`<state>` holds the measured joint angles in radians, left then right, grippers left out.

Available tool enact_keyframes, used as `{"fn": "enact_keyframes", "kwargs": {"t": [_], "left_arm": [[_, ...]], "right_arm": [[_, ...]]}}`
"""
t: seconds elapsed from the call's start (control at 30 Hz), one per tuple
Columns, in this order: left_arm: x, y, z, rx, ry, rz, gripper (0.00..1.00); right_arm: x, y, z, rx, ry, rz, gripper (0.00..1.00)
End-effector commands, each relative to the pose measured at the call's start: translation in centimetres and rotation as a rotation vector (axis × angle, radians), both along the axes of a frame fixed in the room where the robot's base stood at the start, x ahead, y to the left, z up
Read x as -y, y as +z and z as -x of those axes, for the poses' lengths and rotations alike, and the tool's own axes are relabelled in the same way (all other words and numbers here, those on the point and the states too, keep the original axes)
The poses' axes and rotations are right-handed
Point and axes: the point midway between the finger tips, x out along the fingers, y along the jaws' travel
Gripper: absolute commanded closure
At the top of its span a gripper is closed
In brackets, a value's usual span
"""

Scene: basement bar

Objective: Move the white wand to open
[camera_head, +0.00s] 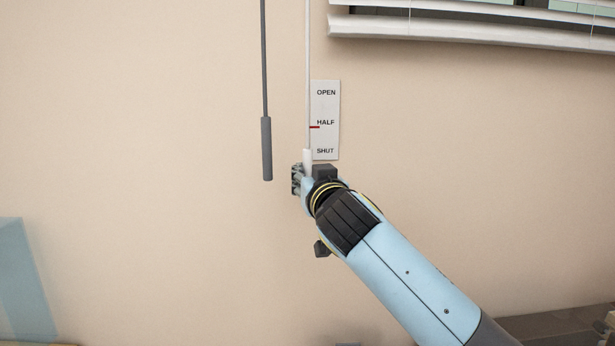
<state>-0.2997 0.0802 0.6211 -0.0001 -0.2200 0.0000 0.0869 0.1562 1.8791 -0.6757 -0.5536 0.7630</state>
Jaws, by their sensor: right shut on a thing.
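The white wand (308,80) hangs down in front of the beige wall, and its thicker white handle (308,157) runs down into my right gripper (299,181). My right gripper is shut on the handle, and its arm comes in from the lower right. The handle's lower part is hidden by the gripper. A white label (329,105) on the wall beside the wand reads OPEN at the top, HALF in the middle and SHUT at the bottom. A small red mark (314,127) lies just below the level of HALF. My left gripper is not in view.
A grey wand (266,148) with a thicker grey handle hangs to the left, apart from my right gripper. A window blind's white bottom rail (470,32) is at the upper right. The wall left of the grey wand is bare.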

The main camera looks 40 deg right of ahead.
Motion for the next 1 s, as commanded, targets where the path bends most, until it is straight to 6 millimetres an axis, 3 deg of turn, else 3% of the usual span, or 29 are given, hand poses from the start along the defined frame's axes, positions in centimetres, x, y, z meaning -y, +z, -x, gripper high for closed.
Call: {"fn": "enact_keyframes", "kwargs": {"t": [0.63,1.0], "left_arm": [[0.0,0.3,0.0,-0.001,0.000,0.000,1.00],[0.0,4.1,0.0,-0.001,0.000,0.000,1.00]], "right_arm": [[0.0,0.3,0.1,-0.002,0.000,-0.002,1.00],[0.0,6.6,0.1,0.001,0.000,0.000,1.00]]}}
